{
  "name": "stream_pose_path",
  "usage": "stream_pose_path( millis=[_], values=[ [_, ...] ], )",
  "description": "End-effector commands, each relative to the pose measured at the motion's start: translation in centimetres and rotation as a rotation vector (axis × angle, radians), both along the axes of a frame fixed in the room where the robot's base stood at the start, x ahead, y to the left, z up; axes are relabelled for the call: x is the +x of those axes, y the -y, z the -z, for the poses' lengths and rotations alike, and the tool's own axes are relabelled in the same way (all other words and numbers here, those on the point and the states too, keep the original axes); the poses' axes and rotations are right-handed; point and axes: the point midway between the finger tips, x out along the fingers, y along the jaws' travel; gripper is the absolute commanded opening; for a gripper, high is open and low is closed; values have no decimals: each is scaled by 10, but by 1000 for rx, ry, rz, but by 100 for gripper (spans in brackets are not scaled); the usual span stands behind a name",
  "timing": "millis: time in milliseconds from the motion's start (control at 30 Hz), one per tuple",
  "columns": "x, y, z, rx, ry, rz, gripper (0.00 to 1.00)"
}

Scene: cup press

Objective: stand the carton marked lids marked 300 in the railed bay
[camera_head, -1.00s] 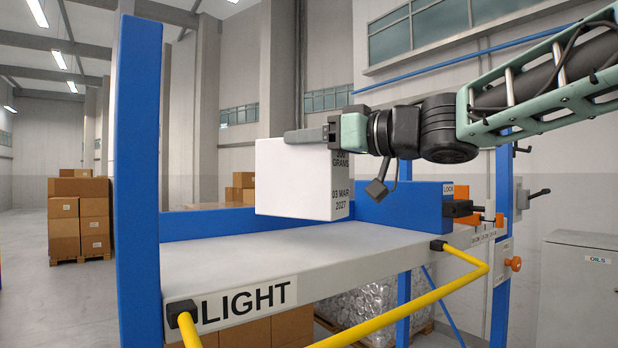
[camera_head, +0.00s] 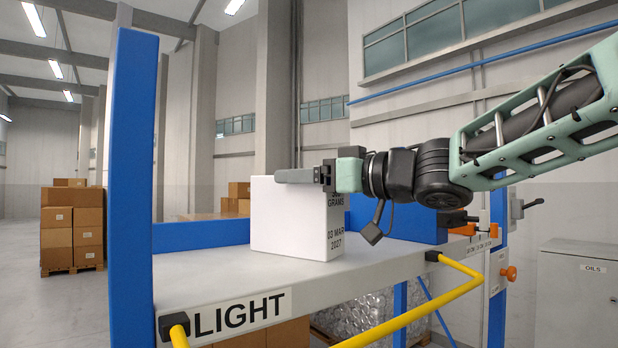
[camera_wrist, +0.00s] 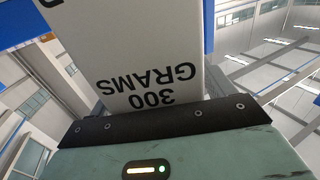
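The white carton (camera_head: 290,218) is upright at the grey shelf (camera_head: 205,280) of the bay, its base at or just above the surface; I cannot tell which. Its side reads "GRAMS" and "03 MAR 2027" in the head view. In the wrist view the carton (camera_wrist: 125,50) shows "300 GRAMS" upside down. My gripper (camera_head: 305,175) is shut on the carton's upper part from the right, one finger across its near face. The shelf has a blue back rail (camera_head: 200,236) and a front label (camera_head: 240,312) reading "LIGHT". The carton's far side is hidden.
A blue post (camera_head: 132,170) stands at the shelf's left. A yellow bar (camera_head: 430,312) juts out in front. A blue block (camera_head: 400,222) lies behind my wrist, right of the carton. A grey cabinet (camera_head: 578,300) marked "OILS" stands at right. The shelf left of the carton is clear.

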Motion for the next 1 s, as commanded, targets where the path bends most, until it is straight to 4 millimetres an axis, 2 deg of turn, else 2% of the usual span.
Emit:
stream_pose_path(
  millis=[167,267,700,800,1000],
  values=[
    [0,0,-3,0,1,0,82],
    [-4,7,-2,0,1,1,82],
    [-52,79,-1,1,3,2,82],
    [-59,90,-2,1,2,2,82],
    [-66,100,-3,1,1,0,82]
  ],
)
